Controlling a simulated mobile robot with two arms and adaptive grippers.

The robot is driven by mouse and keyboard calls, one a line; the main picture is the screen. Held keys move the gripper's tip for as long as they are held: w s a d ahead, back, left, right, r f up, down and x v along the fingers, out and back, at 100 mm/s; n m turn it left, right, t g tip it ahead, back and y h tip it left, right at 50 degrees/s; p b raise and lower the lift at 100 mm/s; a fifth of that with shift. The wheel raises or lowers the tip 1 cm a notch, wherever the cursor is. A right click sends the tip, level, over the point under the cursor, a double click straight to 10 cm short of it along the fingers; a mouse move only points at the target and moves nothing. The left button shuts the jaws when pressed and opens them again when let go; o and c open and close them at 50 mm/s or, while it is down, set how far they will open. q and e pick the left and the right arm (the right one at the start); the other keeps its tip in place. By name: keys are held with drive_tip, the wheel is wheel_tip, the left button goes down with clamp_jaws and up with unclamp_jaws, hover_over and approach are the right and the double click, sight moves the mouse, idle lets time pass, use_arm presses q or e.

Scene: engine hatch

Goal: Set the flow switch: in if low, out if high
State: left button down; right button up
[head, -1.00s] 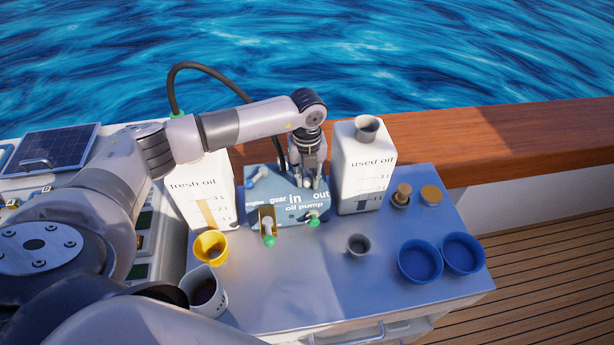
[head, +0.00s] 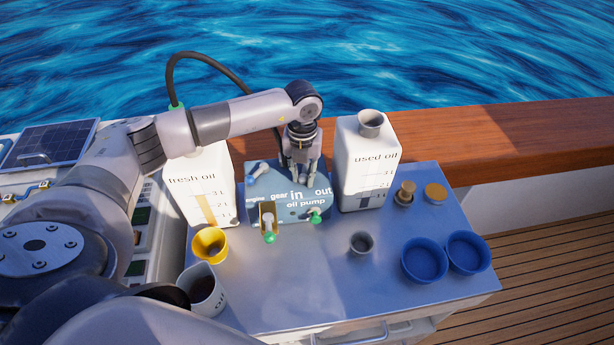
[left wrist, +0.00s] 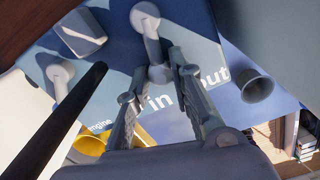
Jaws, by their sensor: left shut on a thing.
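The blue oil pump (head: 262,212) stands on the metal cart top, marked "engine", "gear", "in" and "out". My left gripper (head: 301,165) reaches down over its back part, behind the word "in". In the left wrist view its fingers (left wrist: 160,85) are shut on the end of a grey switch lever (left wrist: 152,40); the lever's tip lies near the word "in". The fresh oil container (head: 200,180) has a yellow-brown strip reaching near its upper mark. The used oil container (head: 362,170) has a dark patch by its lowest mark. My right gripper is not seen.
Around the pump stand a yellow cup (head: 210,245), an oil jug (head: 206,292), a small grey cup (head: 361,243), two blue bowls (head: 424,261) and two stoppers (head: 435,194). A black hose (head: 213,62) arches behind. The cart's front middle is clear.

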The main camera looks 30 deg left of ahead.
use_arm(q)
drive_tip(key=a+m+b, duration=0.1)
drive_tip(key=m, duration=0.1)
drive_tip(key=a+m+b, duration=0.1)
drive_tip(key=m+b, duration=0.1)
drive_tip(key=shift+s+f, duration=0.1)
drive_tip(key=shift+s, duration=0.05)
drive_tip(key=shift+a+m+b, duration=0.45)
drive_tip(key=shift+m+b, duration=0.35)
drive_tip(key=shift+m, duration=0.2)
drive_tip(key=c, duration=1.4)
unclamp_jaws()
wheel_tip(320, 180, up, 12)
drive_tip(key=shift+r, duration=0.15)
